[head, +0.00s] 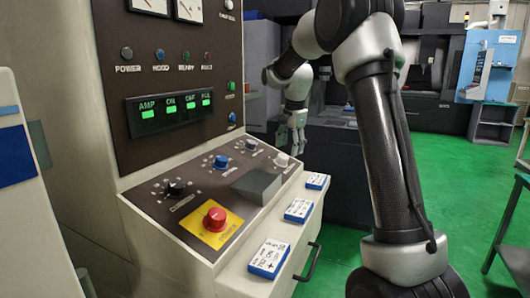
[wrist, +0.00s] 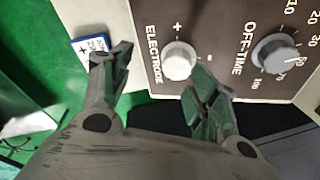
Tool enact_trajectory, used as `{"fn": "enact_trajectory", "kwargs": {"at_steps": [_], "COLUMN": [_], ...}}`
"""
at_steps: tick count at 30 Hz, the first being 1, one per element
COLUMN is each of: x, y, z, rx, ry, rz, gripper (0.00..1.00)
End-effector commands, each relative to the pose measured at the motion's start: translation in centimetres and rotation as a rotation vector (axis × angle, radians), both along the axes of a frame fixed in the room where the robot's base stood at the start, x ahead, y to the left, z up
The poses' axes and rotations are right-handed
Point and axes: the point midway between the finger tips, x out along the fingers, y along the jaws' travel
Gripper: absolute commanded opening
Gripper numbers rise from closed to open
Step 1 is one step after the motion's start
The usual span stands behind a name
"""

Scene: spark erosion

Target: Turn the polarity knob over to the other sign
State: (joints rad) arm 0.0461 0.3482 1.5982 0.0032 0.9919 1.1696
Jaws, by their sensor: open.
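The polarity knob is the white knob (wrist: 180,62) labelled ELECTRODE, with a plus mark above it and a minus mark to its right in the wrist view. I cannot make out which sign it points to. In the head view this white knob (head: 282,159) sits at the far right end of the sloped control panel. My gripper (wrist: 158,65) is open and empty, its left finger left of the knob and its right finger close to the knob's lower right. Whether a finger touches the knob is unclear. In the head view my gripper (head: 297,140) hangs just above and behind the knob.
A grey OFF-TIME knob (wrist: 275,52) is beside it. A blue knob (head: 220,161), a black knob (head: 176,188), a red emergency button (head: 215,217) and a grey block (head: 256,188) share the panel. Blue-and-white labelled blocks (head: 268,257) lie along the front ledge.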

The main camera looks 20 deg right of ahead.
Motion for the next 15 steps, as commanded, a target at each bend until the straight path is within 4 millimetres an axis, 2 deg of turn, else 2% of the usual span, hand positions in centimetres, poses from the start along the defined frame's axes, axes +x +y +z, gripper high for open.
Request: {"fn": "enact_trajectory", "kwargs": {"at_steps": [1, 4, 11, 15], "x": [0.8, 1.3, 1.2, 1.6], "y": [-0.1, -0.1, -0.1, -0.1], "z": [1.3, 2.0, 1.6, 0.0], "rx": [0.015, 0.046, 0.083, 0.084], "ry": [-0.028, -0.046, -0.042, -0.041], "rz": [-0.074, -0.213, -0.376, -0.382], "gripper": [0.60, 0.60, 0.60, 0.60]}}
